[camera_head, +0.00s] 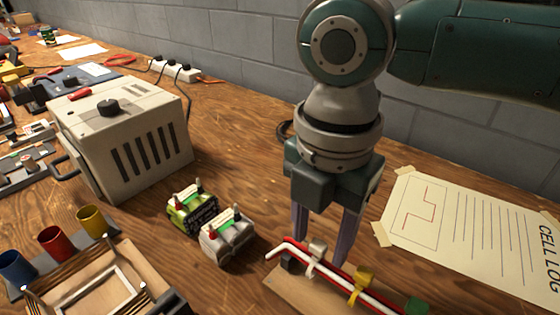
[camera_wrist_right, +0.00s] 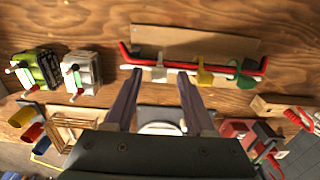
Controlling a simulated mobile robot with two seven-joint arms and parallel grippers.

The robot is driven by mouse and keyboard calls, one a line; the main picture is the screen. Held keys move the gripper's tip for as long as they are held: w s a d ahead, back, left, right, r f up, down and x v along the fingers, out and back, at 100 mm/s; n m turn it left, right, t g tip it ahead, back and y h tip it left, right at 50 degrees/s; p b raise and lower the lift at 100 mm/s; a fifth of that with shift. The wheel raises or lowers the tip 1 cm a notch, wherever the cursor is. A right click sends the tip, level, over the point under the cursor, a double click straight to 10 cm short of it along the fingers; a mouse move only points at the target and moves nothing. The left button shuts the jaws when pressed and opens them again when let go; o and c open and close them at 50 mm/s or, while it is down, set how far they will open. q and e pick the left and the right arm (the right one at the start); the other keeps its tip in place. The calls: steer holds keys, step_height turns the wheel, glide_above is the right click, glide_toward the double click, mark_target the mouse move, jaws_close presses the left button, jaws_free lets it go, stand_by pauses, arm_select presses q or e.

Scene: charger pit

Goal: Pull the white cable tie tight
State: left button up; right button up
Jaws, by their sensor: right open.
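The white cable tie (camera_head: 317,250) is wrapped around a red and a white cable (camera_head: 335,272) on a wooden board (camera_head: 290,290). It also shows in the right wrist view (camera_wrist_right: 158,73). My right gripper (camera_head: 322,246) points down over the cables with its fingers apart and nothing held. In the wrist view the tie appears between the two fingertips (camera_wrist_right: 160,74); I cannot tell how far above it they are. A yellow tie (camera_head: 361,284) and a green tie (camera_head: 416,306) sit farther right along the cables. My left gripper is not in view.
Two small battery-like blocks, one green (camera_head: 192,210) and one white (camera_head: 228,238), stand left of the board. A beige vented box (camera_head: 125,145) stands behind them. A taped paper log (camera_head: 470,235) lies at the right. Blue, red and yellow cups (camera_head: 52,241) are at the lower left.

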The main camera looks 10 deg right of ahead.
jaws_close()
stand_by(0.4)
steer(key=shift+r, duration=0.1)
stand_by(0.9)
